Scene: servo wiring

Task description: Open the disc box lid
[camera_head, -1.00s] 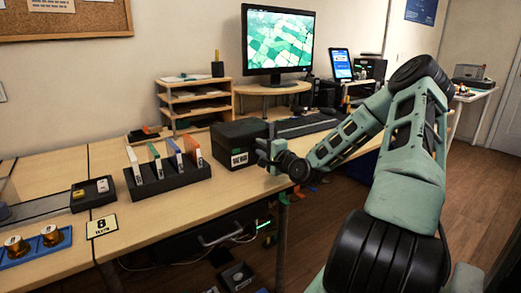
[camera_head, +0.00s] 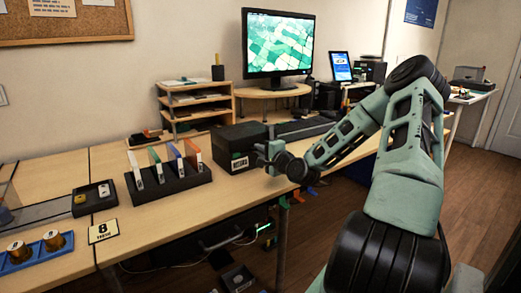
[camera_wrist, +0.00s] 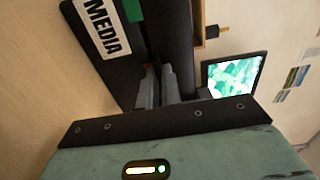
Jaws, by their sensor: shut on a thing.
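The disc box (camera_head: 230,160) is a black box on the desk, right of the disc rack. Its white label reads MEDIA in the wrist view (camera_wrist: 102,28). The dark lid (camera_wrist: 174,35) lies along its top, with a dark gap between lid and box. A green patch shows by the gap. My gripper (camera_head: 267,153) is at the box's right front corner. Its two fingers (camera_wrist: 160,82) are close together at the lid's edge, shut on it. The exact contact is partly hidden by the fingers.
A black rack (camera_head: 172,182) with several coloured cases stands left of the box. A monitor (camera_head: 280,42) on a wooden stand and a shelf organiser (camera_head: 198,103) are behind. A keyboard (camera_head: 303,128) lies to the right.

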